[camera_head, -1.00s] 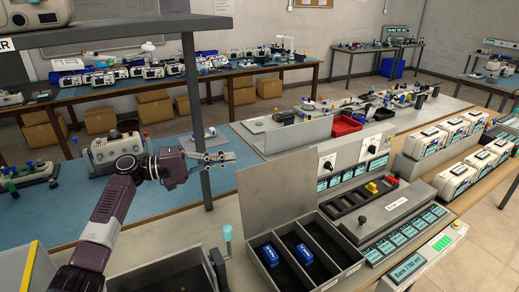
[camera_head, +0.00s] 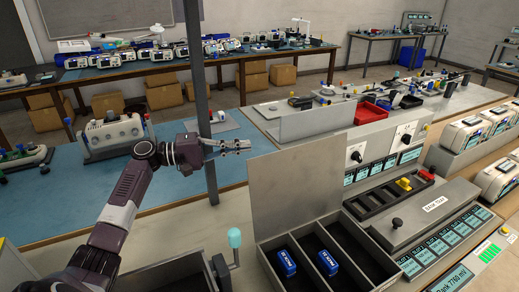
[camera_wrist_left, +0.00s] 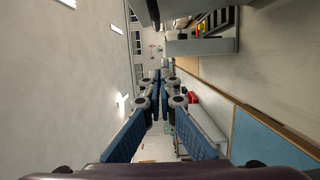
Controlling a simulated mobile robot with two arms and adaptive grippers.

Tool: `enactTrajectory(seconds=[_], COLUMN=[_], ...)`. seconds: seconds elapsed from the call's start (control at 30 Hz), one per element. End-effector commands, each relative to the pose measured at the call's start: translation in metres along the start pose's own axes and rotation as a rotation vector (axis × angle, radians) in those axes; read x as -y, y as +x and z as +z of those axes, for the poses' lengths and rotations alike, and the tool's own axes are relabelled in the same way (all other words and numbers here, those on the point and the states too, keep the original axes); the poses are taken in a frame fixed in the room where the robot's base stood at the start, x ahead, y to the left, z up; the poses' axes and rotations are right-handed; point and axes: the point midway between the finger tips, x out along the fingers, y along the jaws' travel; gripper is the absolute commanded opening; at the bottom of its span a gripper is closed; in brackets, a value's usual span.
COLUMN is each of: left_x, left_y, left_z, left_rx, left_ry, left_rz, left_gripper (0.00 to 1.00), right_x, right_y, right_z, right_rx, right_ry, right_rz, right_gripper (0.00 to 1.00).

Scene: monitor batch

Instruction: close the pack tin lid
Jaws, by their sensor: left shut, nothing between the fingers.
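The pack tin (camera_head: 392,281) is a grey box with dark compartments at the bottom of the head view. Two blue packs (camera_head: 287,262) lie in separate compartments. Its flat grey lid (camera_head: 296,190) stands open, upright along the tin's back edge. My left gripper (camera_head: 243,146) is shut and empty. In the head view it appears just above and left of the lid's top left corner; I cannot tell the depth gap. Its blue-padded fingers also show in the left wrist view (camera_wrist_left: 163,95), where I cannot make out the lid. My right gripper is not in view.
A teal-knobbed lever (camera_head: 234,238) stands left of the tin. A grey console (camera_head: 440,215) with small screens and knobs is right of it. A dark shelf post (camera_head: 196,80) rises behind my left arm. The blue mat (camera_head: 100,200) has free room.

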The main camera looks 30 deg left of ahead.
Motion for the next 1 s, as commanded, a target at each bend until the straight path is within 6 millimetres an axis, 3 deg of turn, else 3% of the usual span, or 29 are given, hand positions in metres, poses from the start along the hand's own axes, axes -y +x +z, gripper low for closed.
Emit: enactTrajectory(seconds=[0.43, 0.7, 1.0], left_x=[-0.006, -0.003, -0.001], left_y=[0.092, 0.098, 0.1], left_z=[0.001, 0.032, 0.04], left_rx=[0.003, 0.002, 0.001], left_ry=[-0.002, -0.001, 0.0], left_rz=[0.003, -0.001, 0.001], left_gripper=[0.0, 0.0, 0.0], right_x=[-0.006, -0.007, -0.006], right_y=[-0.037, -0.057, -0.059], right_z=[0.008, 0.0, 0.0], right_rx=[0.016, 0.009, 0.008], right_ry=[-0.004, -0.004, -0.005], right_rz=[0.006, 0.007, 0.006], right_gripper=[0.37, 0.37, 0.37])
